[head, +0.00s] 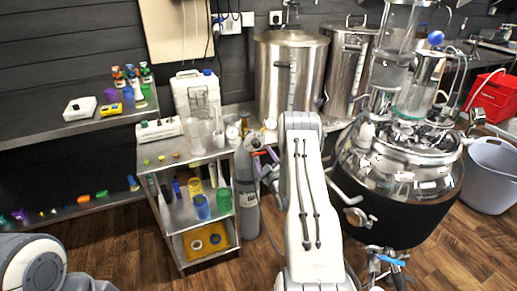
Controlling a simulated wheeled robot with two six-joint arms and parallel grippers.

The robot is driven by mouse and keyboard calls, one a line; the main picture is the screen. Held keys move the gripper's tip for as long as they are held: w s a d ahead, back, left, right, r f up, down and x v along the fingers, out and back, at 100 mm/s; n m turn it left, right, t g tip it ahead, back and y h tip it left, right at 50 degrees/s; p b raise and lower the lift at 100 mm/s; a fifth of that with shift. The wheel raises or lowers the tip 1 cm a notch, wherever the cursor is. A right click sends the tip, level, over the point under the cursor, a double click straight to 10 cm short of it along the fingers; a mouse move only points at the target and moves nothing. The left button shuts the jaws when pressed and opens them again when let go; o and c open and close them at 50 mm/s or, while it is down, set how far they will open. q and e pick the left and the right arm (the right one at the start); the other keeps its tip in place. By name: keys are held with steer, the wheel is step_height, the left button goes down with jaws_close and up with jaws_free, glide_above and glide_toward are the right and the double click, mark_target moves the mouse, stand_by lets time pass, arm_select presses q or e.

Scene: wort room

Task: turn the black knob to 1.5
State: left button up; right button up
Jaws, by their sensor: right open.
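A grey gas cylinder (246,200) stands upright on the floor beside the metal bench. Small fittings with a red part (254,141) and round gauges show at its top. I cannot pick out the black knob or its setting for certain among these small, partly hidden parts. My right arm rises in the middle of the picture and bends away. My right gripper (267,166) shows small and partly hidden just left of the arm, close to the cylinder's top. It is open, and I see nothing held in it. I cannot tell whether it touches the fittings. My left gripper is out of view.
The metal bench (193,151) left of the cylinder carries a white canister (188,88), glassware and a white box with knobs (159,129). A steel pot (290,75) stands behind. A large steel vessel (400,180) stands close on the right. Wooden floor (115,240) is clear at lower left.

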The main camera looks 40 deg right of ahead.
mark_target(257, 146)
steer(key=x, duration=0.7)
jaws_close()
